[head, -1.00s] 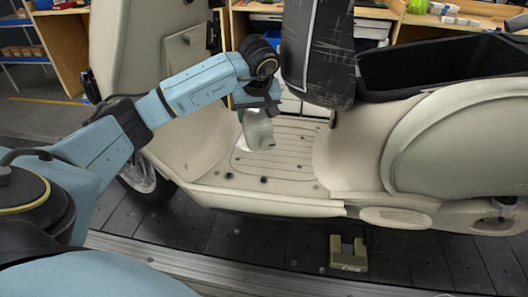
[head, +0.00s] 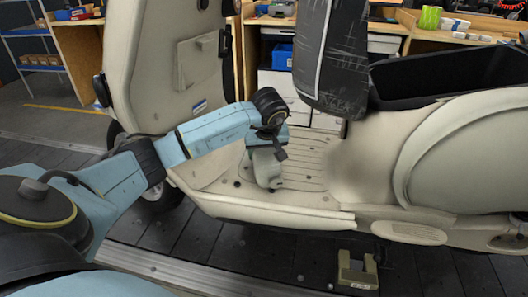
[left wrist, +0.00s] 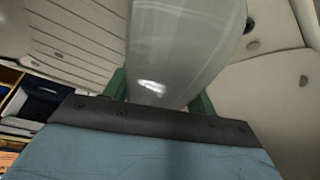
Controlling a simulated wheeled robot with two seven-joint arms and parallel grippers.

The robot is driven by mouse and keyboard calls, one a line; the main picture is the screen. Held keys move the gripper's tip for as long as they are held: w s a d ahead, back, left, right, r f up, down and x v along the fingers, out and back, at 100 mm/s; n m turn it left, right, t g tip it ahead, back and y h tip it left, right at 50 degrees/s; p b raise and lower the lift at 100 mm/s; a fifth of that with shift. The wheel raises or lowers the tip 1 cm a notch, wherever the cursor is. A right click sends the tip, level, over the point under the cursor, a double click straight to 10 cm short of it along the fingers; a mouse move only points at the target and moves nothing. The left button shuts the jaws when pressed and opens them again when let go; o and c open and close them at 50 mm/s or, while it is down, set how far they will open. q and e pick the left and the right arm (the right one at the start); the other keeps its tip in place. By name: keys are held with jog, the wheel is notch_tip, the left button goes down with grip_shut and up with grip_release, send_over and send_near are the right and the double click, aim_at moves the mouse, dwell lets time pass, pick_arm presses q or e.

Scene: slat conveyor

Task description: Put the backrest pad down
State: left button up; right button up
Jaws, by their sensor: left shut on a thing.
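The backrest pad (head: 264,170) appears to be the smooth pale grey piece in my left gripper (head: 269,146). In the head view it hangs below the gripper, over the ribbed footboard (head: 312,158) of a cream scooter. I cannot tell if its lower end touches the footboard. In the left wrist view the pad (left wrist: 185,45) fills the space between the green fingers of my left gripper (left wrist: 160,95), which are shut on it. Its far end is cut off by the frame edge. My right gripper is not in view.
The scooter's front shield (head: 165,70) stands left of my gripper. A scuffed black panel (head: 335,60) rises close on the right, beside an open black compartment (head: 440,75). A small beige block (head: 357,272) sits on the dark slats in front. Shelves stand behind.

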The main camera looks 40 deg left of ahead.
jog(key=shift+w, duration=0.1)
pick_arm(q)
jog(key=o, duration=1.2)
jog(key=shift+f, duration=0.1)
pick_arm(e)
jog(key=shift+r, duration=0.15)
pick_arm(q)
jog(key=p+v, duration=0.2)
jog(key=v, duration=1)
jog(key=shift+p, duration=0.3)
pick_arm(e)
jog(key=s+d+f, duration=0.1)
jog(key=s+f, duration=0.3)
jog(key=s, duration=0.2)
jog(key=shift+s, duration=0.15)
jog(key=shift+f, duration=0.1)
